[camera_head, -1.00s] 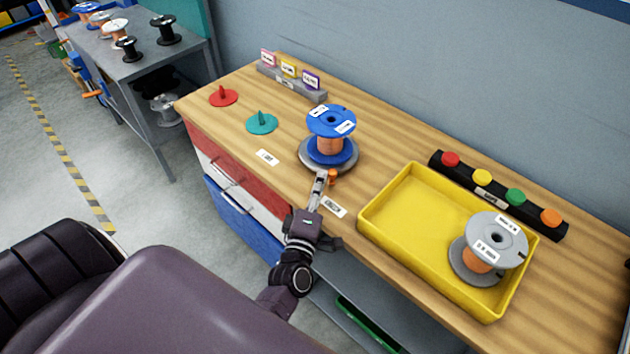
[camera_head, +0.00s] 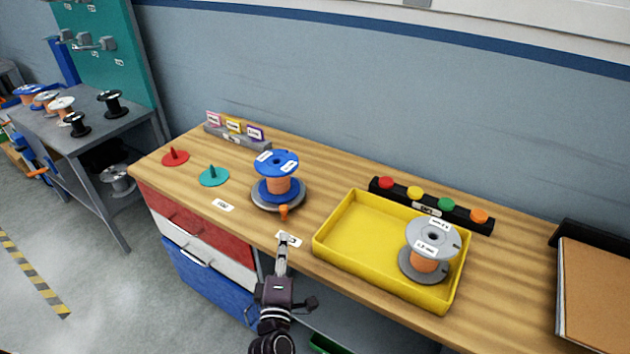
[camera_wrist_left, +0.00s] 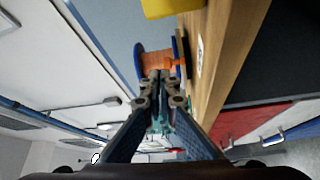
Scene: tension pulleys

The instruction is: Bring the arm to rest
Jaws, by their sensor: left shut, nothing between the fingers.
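My left gripper (camera_head: 283,240) is shut and empty at the front edge of the wooden workbench (camera_head: 330,177), below the blue spool in the head view. In the left wrist view its closed fingers (camera_wrist_left: 158,78) point toward the blue spool (camera_wrist_left: 157,62). The blue spool (camera_head: 277,162) with orange winding stands upright on a grey round base (camera_head: 298,200). A small orange knob (camera_head: 284,212) sits at the front of that base. My right gripper is not in view.
A yellow tray (camera_head: 335,240) holds a grey spool (camera_head: 433,235). Behind it is a black bar with coloured buttons (camera_head: 415,193). Red (camera_head: 175,157) and teal (camera_head: 214,177) discs with pegs lie at the left. A grey side table (camera_head: 85,135) holds several spools. Floor is free at the left front.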

